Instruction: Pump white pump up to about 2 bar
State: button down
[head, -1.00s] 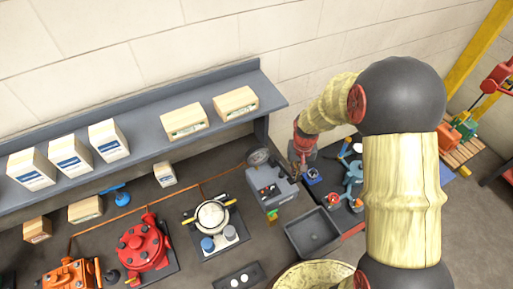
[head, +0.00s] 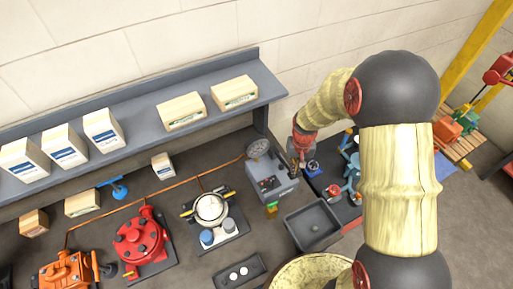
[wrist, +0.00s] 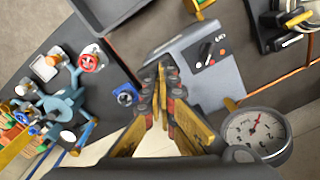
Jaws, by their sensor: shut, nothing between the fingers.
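The white pump (head: 210,208) stands on a dark plate on the bench, with yellow parts at its sides and two capped cylinders in front. Only part of its mount, with a yellow bar, shows at the top right in the wrist view. A grey control box (head: 270,183) with a dark knob and a red button stands right of the pump; it also shows in the wrist view (wrist: 215,75). A round gauge (wrist: 257,134) sits behind the box; its red needle points up and right, but its numbers are unreadable. My gripper (wrist: 162,72) is shut and empty beside the box.
A red pump (head: 141,238) and an orange pump (head: 70,272) stand farther left. A black tray (head: 312,223) lies in front of the box. Blue valve parts (wrist: 65,105) stand on the bench beyond my gripper. A grey shelf (head: 150,125) holds several boxes above the bench.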

jog(key=shift+f+b, duration=1.25)
jog(key=shift+f, duration=0.7)
jog(key=shift+r+p, duration=1.6)
jog(key=shift+r, duration=1.05)
jog(key=shift+f, duration=0.15)
jog(key=shift+f+b, duration=1.9)
jog(key=shift+f, duration=0.6)
jog(key=shift+r+p, duration=1.6)
jog(key=shift+r, duration=1.05)
jog(key=shift+f, duration=0.1)
jog(key=shift+b, duration=0.3)
